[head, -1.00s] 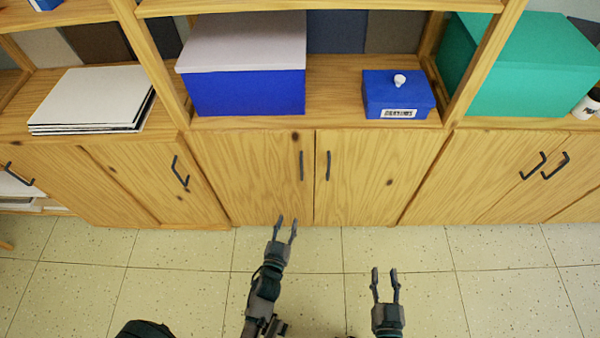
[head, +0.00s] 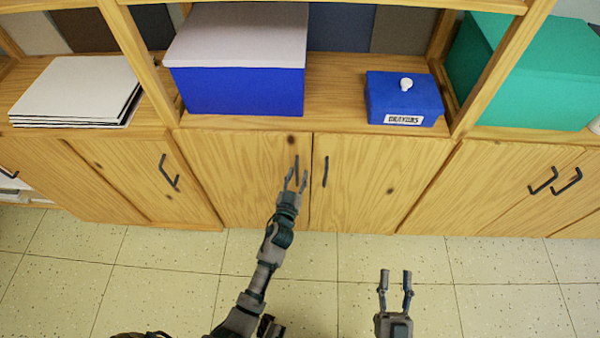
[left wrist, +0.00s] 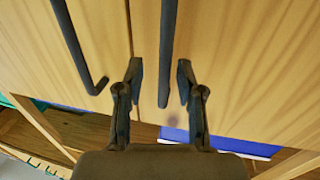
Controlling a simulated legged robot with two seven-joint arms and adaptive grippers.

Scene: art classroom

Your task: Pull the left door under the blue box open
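The large blue box (head: 243,90) with a pale lid sits on the shelf. Below it is the wooden left door (head: 235,185), closed, with a dark vertical handle (head: 296,168) near its right edge. My left gripper (head: 296,182) is open in front of this handle, partly covering it. In the left wrist view the left door's handle (left wrist: 168,50) shows between the open fingers (left wrist: 160,75). I cannot tell whether they touch it. My right gripper (head: 395,280) is open and empty, low over the floor and away from the doors.
The right door (head: 370,185), with its own handle (head: 325,171), is closed beside the left door. A small blue crayon box (head: 403,98) and a green box (head: 525,75) stand on the shelf. White boards (head: 75,90) lie at left. The tiled floor (head: 150,280) is clear.

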